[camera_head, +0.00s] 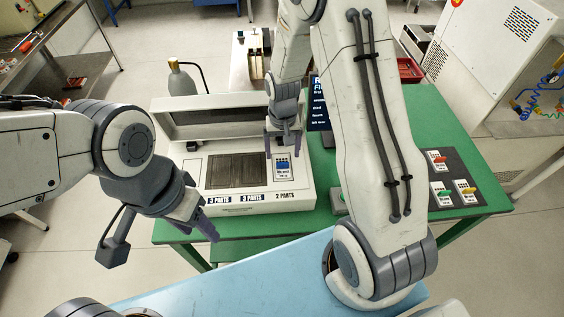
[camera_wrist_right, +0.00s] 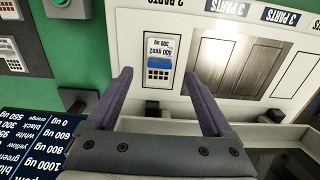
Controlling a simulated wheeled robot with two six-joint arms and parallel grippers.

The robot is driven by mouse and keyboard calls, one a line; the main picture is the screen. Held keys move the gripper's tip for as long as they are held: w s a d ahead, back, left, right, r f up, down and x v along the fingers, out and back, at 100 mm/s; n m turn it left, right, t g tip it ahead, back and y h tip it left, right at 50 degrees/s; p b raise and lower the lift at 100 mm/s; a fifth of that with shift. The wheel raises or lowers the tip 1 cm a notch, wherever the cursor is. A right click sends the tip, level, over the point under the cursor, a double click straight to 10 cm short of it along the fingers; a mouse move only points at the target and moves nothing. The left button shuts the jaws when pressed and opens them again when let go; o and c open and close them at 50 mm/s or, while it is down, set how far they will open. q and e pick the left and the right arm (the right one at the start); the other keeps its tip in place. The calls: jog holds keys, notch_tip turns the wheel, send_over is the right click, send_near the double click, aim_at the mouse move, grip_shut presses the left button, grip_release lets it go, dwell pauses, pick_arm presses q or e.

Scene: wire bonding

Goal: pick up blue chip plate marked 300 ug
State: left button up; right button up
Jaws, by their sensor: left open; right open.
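The blue chip plate (camera_head: 283,167) is a small white card with a blue chip and printed text. It lies in the "2 PARTS" compartment at the right of the white machine's tray (camera_head: 240,203). In the right wrist view the plate (camera_wrist_right: 160,56) appears upside down, and its small print is hard to read surely. My right gripper (camera_head: 284,147) is open above the plate; in its wrist view the fingers (camera_wrist_right: 158,80) stand apart on either side of the plate's near end, holding nothing. My left gripper (camera_head: 208,228) is open and empty at the machine's front left.
A dark mat (camera_head: 452,170) at the right holds cards with red (camera_head: 437,160), green (camera_head: 440,191) and yellow (camera_head: 466,188) chips. The machine's raised lid (camera_head: 205,115) stands behind the tray. A dark text board (camera_head: 319,105) stands behind my right arm.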

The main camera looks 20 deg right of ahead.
aim_at(282, 164)
jog(key=shift+f, duration=0.55)
notch_tip(282, 164, down, 4)
jog(key=p, duration=0.2)
jog(key=shift+r+p, duration=0.2)
jog(key=shift+p, duration=0.1)
jog(key=shift+f, duration=0.75)
grip_shut()
jog(key=shift+w+r, duration=0.1)
jog(key=shift+r, duration=0.1)
